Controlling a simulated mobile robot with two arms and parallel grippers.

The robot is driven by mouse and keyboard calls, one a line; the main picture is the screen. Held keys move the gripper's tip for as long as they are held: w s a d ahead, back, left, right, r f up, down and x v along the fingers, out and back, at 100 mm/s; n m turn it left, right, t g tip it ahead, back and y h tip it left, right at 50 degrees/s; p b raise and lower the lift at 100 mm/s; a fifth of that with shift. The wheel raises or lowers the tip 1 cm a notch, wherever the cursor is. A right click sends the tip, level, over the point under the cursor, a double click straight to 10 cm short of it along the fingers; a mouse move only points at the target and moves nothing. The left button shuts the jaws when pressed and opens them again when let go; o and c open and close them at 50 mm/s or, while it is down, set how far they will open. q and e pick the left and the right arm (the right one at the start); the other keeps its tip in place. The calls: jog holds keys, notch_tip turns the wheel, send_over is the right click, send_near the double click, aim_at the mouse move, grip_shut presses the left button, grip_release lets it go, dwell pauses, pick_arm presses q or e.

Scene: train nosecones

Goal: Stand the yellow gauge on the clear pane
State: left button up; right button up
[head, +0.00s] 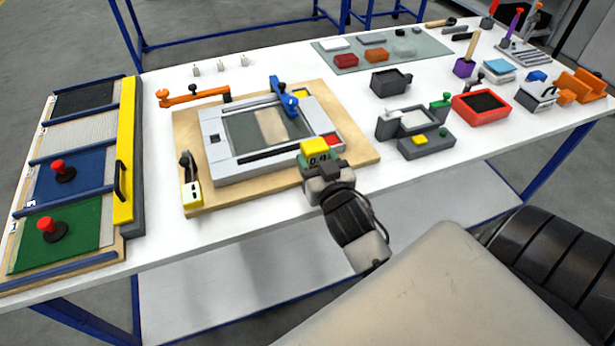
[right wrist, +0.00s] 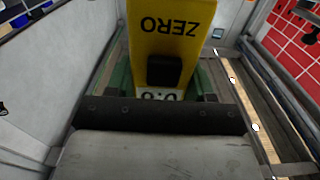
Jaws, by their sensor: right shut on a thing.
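My right gripper (head: 317,168) is shut on the yellow gauge (head: 313,147) at the front right corner of the grey frame. The gauge also shows in the right wrist view (right wrist: 170,35), a yellow block marked ZERO with a black button and a partly hidden number display, between the green-edged fingers (right wrist: 168,90). The clear pane (head: 240,130) appears as a dark greenish sheet inside the grey frame (head: 228,172), with a tan patch showing in its middle. The gauge is to the front right of the pane, apart from it. My left gripper is not in view.
The frame sits on a wooden board (head: 290,195). A blue clamp (head: 284,97), an orange clamp (head: 195,95) and a yellow-based clamp (head: 191,185) stand around it. A red block (head: 332,139) is near the gauge. Grey fixtures (head: 425,148) stand to the right.

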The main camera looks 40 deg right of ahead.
jog(key=shift+w+a+f, duration=0.1)
jog(key=shift+a+f, duration=0.45)
jog(key=shift+a, duration=0.35)
jog(key=shift+f, duration=0.35)
notch_tip(320, 180, down, 3)
jog(key=shift+r, duration=0.1)
jog(key=shift+f, duration=0.25)
jog(key=o, duration=1)
